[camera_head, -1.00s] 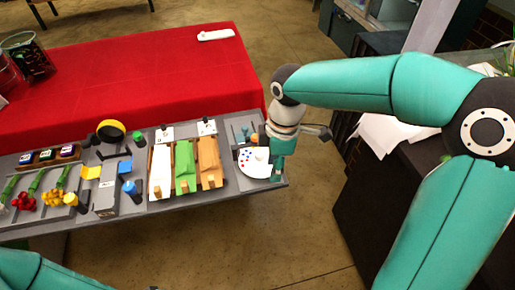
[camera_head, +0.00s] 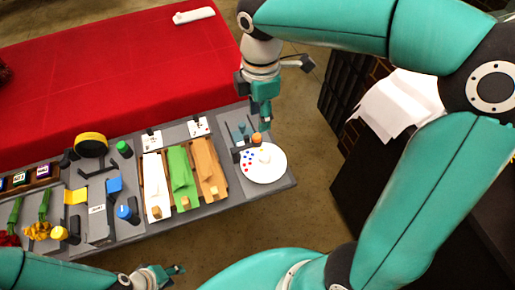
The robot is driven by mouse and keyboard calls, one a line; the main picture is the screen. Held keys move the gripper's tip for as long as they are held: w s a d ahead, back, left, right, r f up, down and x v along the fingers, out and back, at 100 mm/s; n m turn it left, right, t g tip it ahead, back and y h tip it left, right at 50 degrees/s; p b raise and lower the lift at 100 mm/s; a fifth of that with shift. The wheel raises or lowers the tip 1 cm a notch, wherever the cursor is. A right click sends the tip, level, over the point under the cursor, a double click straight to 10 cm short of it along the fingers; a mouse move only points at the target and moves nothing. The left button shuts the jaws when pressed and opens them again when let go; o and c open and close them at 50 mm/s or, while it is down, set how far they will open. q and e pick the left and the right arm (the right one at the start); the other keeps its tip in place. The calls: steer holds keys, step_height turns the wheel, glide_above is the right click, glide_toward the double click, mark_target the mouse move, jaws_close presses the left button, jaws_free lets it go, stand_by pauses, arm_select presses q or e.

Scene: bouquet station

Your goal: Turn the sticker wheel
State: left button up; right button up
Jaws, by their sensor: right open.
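The sticker wheel (camera_head: 270,174) is a white disc with red, blue and yellow dots and a pale knob in its middle. It lies at the right end of the grey station board. My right gripper (camera_head: 262,114) points down just behind the wheel, open, with its tip near a small orange ball (camera_head: 257,138) at the wheel's back edge. It appears apart from the wheel, and one finger is hard to make out. My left gripper (camera_head: 172,272) is low in the view, in front of the board and away from the wheel; its opening is unclear.
White, green and orange wraps (camera_head: 181,178) lie in trays left of the wheel. A yellow roll (camera_head: 91,145), a blue-topped post (camera_head: 125,212) and flowers (camera_head: 38,230) stand further left. A red table (camera_head: 110,80) is behind. Open floor lies right of the board.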

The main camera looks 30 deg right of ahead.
mark_target(263, 154)
steer(key=f, duration=1.5)
steer(key=shift+s+d+f, duration=0.3)
steer(key=shift+d+f, duration=0.1)
steer(key=shift+c, duration=0.3)
